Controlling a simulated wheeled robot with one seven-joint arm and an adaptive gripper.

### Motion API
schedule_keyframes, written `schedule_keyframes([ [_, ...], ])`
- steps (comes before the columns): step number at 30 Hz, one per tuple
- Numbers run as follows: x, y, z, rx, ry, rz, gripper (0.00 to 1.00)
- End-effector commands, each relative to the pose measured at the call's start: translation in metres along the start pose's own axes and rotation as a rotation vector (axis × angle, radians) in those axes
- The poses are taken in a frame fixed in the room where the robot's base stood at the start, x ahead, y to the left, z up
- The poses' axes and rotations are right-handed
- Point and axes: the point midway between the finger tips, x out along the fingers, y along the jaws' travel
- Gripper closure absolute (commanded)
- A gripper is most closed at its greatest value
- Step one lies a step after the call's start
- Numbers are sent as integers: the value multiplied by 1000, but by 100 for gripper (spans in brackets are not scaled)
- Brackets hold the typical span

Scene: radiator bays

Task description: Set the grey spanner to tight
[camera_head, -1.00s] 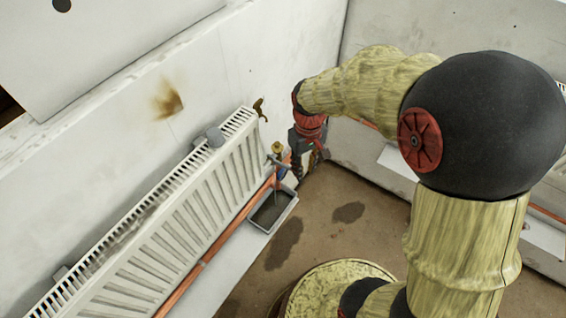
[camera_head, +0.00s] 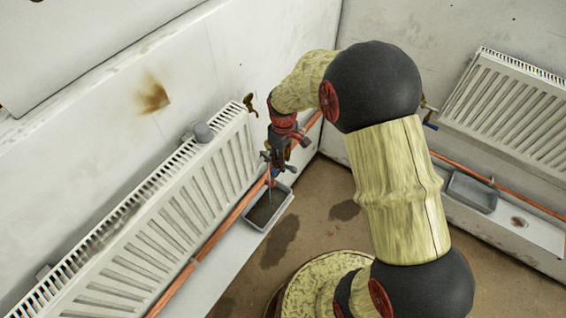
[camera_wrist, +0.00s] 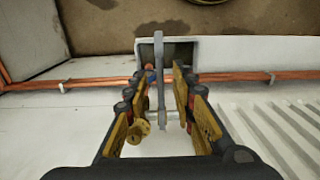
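The grey spanner (camera_wrist: 159,72) shows in the wrist view as a long bar between my gripper's fingers, pointing toward the tray. My gripper (camera_wrist: 159,88) is open, with one finger on each side of the spanner; a gap shows on both sides, wider at the right. A brass part (camera_wrist: 138,130) of the valve sits by the left finger. In the head view my gripper (camera_head: 277,160) is at the valve by the near radiator's end, and it hides most of the valve and spanner.
A grey drip tray (camera_head: 285,204) stands below the valve, with a thin stream over it. The white radiator (camera_head: 165,235) and copper pipe (camera_head: 222,238) are close by. A second radiator (camera_head: 510,105) and tray (camera_head: 472,193) are on the right wall.

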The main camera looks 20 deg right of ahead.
Motion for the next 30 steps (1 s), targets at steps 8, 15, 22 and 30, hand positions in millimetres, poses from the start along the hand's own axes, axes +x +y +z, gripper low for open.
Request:
schedule_keyframes([
  [8,12,0,0,1,1,1,74],
  [15,12,0,0,1,1,1,78],
  [22,12,0,0,1,1,1,91],
  [30,12,0,0,1,1,1,100],
])
